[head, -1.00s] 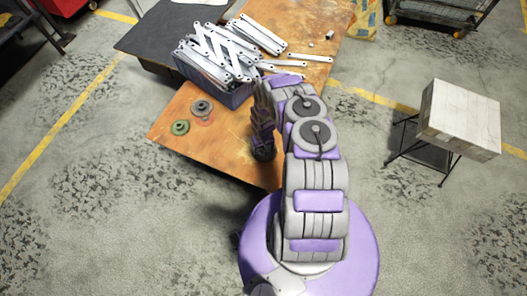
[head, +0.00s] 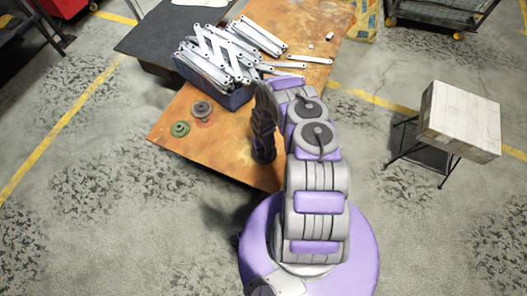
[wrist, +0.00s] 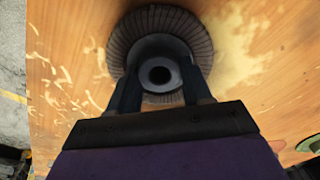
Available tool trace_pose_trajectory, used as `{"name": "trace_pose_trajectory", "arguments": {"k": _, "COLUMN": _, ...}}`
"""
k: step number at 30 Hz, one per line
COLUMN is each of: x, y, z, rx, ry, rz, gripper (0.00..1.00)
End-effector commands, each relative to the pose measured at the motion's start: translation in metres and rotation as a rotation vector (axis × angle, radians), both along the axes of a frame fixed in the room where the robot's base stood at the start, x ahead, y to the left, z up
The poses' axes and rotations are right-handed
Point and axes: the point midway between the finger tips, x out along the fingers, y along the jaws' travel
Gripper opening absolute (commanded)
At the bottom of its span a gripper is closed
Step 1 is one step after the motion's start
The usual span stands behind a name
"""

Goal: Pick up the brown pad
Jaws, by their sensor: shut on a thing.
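The brown pad (wrist: 118,42) shows in the wrist view as a round, ribbed grey-brown disc with a paler hub and a dark centre hole. My gripper (wrist: 160,88) is shut on its hub, one finger on each side. In the head view my gripper (head: 263,150) is a dark shape over the front right part of the wooden table (head: 215,155). There the pad cannot be told apart from the dark gripper. I cannot tell whether the pad touches the table.
A green disc (head: 180,128) and a dark grey disc (head: 201,107) lie left of my gripper, with a reddish disc (head: 205,121) beside them. A blue bin (head: 232,98) heaped with galvanized brackets (head: 215,55) stands behind. The table's front left is bare.

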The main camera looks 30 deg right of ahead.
Motion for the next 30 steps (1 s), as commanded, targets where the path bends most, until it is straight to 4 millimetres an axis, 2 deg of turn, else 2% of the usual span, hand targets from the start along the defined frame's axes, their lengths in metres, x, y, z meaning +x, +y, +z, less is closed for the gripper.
{"name": "trace_pose_trajectory", "arguments": {"k": 8, "x": 0.0, "y": 0.0, "z": 0.008, "rx": -0.001, "ry": 0.0, "rz": 0.0, "gripper": 0.12}}
{"name": "trace_pose_trajectory", "arguments": {"k": 16, "x": 0.0, "y": 0.003, "z": 0.041, "rx": -0.002, "ry": 0.0, "rz": 0.002, "gripper": 0.12}}
{"name": "trace_pose_trajectory", "arguments": {"k": 30, "x": -0.025, "y": 0.068, "z": 0.04, "rx": -0.001, "ry": 0.004, "rz": 0.004, "gripper": 0.12}}
